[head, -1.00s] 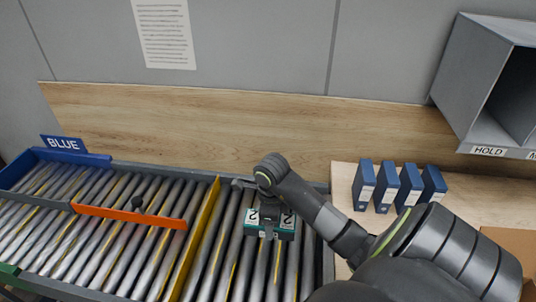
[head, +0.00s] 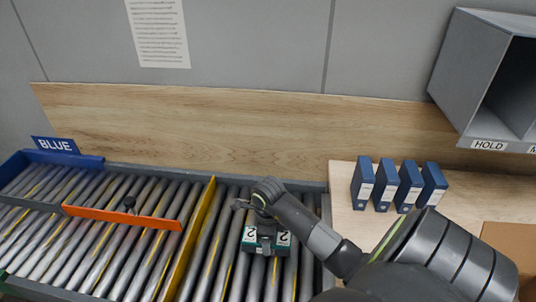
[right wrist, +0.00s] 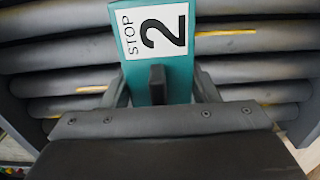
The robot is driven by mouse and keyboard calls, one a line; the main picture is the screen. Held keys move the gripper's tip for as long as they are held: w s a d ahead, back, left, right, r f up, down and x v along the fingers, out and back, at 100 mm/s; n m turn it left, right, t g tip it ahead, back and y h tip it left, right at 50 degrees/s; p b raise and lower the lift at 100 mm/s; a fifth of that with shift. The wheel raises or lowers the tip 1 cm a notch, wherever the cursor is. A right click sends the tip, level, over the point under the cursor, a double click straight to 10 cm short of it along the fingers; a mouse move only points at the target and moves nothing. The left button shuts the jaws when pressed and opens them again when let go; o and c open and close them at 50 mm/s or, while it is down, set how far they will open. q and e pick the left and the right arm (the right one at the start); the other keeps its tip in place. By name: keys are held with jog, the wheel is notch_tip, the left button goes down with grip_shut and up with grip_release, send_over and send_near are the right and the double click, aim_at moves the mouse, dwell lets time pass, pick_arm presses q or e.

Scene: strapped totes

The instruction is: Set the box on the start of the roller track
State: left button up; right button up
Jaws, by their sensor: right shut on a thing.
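The box (head: 249,236) is teal with white labels reading "2". It is at the right end of the roller track (head: 228,268), to the right of the yellow bar. My right gripper (head: 265,240) is shut on the box from above. In the right wrist view the box (right wrist: 180,75) stands between the two fingers (right wrist: 158,90), its label reading "STOP 2", with rollers close behind it. I cannot tell whether its underside touches the rollers. My left gripper is not in view.
A yellow bar (head: 196,232) and an orange bar (head: 150,220) cross the track on the left. A blue "BLUE" sign (head: 55,145) stands at the far left. Several blue binders (head: 386,184) stand on the wooden table (head: 343,190). A grey "HOLD" shelf (head: 476,80) hangs upper right.

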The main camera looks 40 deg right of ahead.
jog(key=o, duration=1.2)
jog(key=shift+r+p, duration=0.2)
jog(key=shift+p, duration=0.1)
jog(key=shift+r, duration=0.35)
notch_tip(320, 180, up, 6)
jog(key=shift+r+p, duration=0.15)
jog(key=shift+p, duration=0.6)
notch_tip(320, 180, up, 4)
jog(key=p, duration=0.4)
jog(key=shift+r+p, duration=0.4)
jog(key=shift+p, duration=0.15)
